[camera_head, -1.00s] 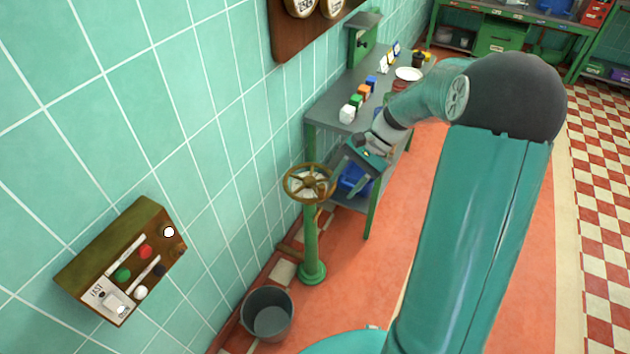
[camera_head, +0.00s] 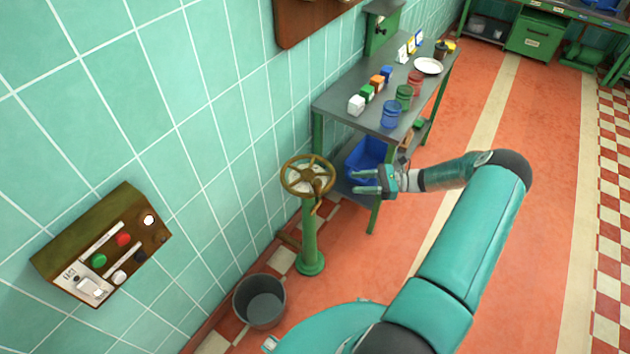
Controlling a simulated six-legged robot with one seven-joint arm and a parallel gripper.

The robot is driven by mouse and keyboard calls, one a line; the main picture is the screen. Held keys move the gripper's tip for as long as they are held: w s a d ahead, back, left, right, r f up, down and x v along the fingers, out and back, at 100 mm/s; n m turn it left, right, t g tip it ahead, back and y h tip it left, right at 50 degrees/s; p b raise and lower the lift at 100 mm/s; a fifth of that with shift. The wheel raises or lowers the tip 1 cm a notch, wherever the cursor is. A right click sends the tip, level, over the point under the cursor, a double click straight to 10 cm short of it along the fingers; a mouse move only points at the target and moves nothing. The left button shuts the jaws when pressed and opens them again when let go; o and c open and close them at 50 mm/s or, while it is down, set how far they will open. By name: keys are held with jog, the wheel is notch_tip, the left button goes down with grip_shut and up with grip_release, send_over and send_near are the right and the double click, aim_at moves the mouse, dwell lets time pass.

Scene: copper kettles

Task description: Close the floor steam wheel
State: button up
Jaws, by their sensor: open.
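The floor steam wheel (camera_head: 307,175) is a brass-coloured spoked handwheel, lying nearly flat on top of a green floor pedestal (camera_head: 309,235) near the tiled wall. My gripper (camera_head: 357,183) is to the right of the wheel, at about its height in the picture. Its two fingers point left toward the wheel and are apart, with nothing between them. A gap shows between the fingertips and the wheel's rim. My arm reaches in from the lower right.
A grey metal bucket (camera_head: 260,300) stands on the floor left of the pedestal. A control box (camera_head: 102,246) hangs on the wall at left. Behind my gripper is a workbench (camera_head: 335,95) with drums and blocks on top and a blue bin (camera_head: 366,160) below. Open red floor lies to the right.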

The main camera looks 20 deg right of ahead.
aim_at(317, 184)
jog(key=x, duration=1.3)
jog(key=shift+a, duration=0.3)
grip_shut()
